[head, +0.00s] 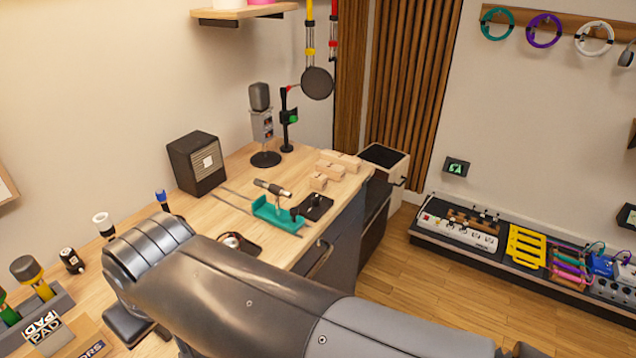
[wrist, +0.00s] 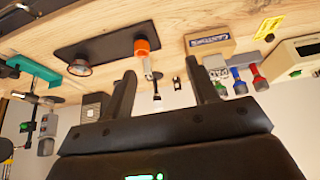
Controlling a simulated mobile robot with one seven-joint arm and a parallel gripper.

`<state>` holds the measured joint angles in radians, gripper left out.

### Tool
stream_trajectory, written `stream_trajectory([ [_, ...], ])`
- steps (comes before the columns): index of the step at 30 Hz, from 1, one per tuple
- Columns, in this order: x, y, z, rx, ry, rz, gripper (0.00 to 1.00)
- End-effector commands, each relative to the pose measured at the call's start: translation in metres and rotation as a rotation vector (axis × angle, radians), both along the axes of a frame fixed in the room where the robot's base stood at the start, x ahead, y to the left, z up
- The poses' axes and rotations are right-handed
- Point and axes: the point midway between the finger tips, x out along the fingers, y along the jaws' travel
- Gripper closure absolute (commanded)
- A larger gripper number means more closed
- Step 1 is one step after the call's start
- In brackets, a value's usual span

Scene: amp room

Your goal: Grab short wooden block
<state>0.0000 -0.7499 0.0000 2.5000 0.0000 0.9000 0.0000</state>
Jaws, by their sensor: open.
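Several light wooden blocks sit together at the far right end of the desk in the head view. The short wooden block (head: 319,181) is the small one nearest me, in front of the longer wooden blocks (head: 340,160). My gripper (wrist: 161,82) shows in the wrist view with its two dark fingers spread apart and nothing between them. It is over another part of the desk, away from the blocks. No wooden block can be made out in the wrist view. My arm covers much of the near desk in the head view.
A teal tray (head: 277,216), a black plate (head: 315,207) and a microphone on a stand (head: 262,115) are near the blocks. A black speaker box (head: 197,163) stands by the wall. In the wrist view, a cardboard box (wrist: 210,44) and orange-topped item (wrist: 142,47) lie beyond the fingers.

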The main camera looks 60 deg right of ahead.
Motion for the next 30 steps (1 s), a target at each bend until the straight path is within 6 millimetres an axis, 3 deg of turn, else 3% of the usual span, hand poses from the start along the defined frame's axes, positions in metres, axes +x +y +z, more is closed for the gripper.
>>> stream_trajectory([
  [6, 0.000, 0.000, 0.000, 0.000, 0.000, 0.000, 0.29],
  [13, 0.001, -0.001, 0.001, -0.002, 0.000, 0.002, 0.29],
  [17, 0.014, -0.010, 0.007, -0.040, 0.009, 0.034, 0.29],
  [23, 0.063, -0.056, 0.029, -0.193, 0.053, 0.180, 0.29],
  [30, 0.125, -0.140, 0.043, -0.388, 0.147, 0.403, 0.29],
])
